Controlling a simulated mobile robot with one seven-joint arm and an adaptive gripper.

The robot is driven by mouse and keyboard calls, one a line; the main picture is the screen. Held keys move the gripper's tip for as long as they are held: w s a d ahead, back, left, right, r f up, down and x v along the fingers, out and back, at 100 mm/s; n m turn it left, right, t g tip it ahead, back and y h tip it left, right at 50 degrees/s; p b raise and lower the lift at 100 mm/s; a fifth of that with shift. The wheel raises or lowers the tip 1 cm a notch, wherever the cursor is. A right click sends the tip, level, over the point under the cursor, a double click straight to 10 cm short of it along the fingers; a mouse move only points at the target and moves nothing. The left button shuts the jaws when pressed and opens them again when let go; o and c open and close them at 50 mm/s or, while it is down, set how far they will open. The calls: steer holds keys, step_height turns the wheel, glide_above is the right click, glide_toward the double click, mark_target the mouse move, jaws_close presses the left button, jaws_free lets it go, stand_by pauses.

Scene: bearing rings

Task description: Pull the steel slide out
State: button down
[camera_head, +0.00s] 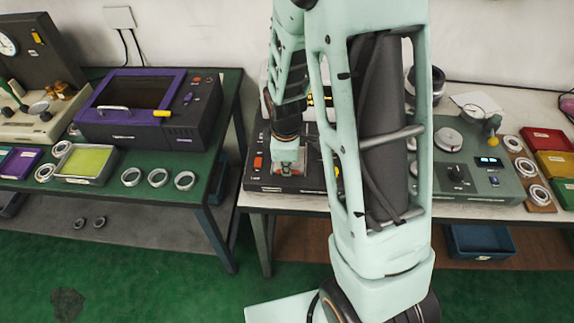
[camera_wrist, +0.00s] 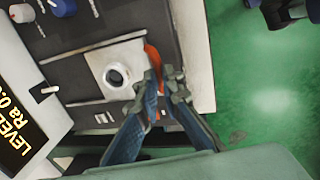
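The steel slide (camera_wrist: 113,68) is a pale plate with a dark round opening ringed in metal. It lies in a dark machine panel in the wrist view. An orange-red strip (camera_wrist: 152,56), which looks like its handle, runs along the slide's right edge. My gripper (camera_wrist: 163,80) has its blue-grey fingers at this strip, with the fingertips close together. The left finger covers part of the strip, so I cannot tell whether they grip it. In the head view my gripper is down at the dark machine (camera_head: 260,180), and my arm hides much of it.
A lit display (camera_wrist: 15,115) and knobs lie left of the slide in the wrist view. Green floor (camera_wrist: 260,80) shows beyond the bench edge. In the head view, a purple-framed machine (camera_head: 140,125) stands on the left bench, and a grey-green console (camera_head: 480,180) stands at right.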

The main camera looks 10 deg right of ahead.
steer(key=c, duration=2)
jaws_free()
steer(key=shift+s+f, duration=0.15)
steer(key=shift+s, duration=0.05)
steer(key=shift+c, duration=0.2)
steer(key=shift+a+r, duration=0.1)
steer(key=shift+r, duration=0.6)
step_height(320, 180, up, 10)
steer(key=s, duration=0.2)
steer(key=shift+a+r, duration=0.25)
steer(key=shift+a, duration=0.05)
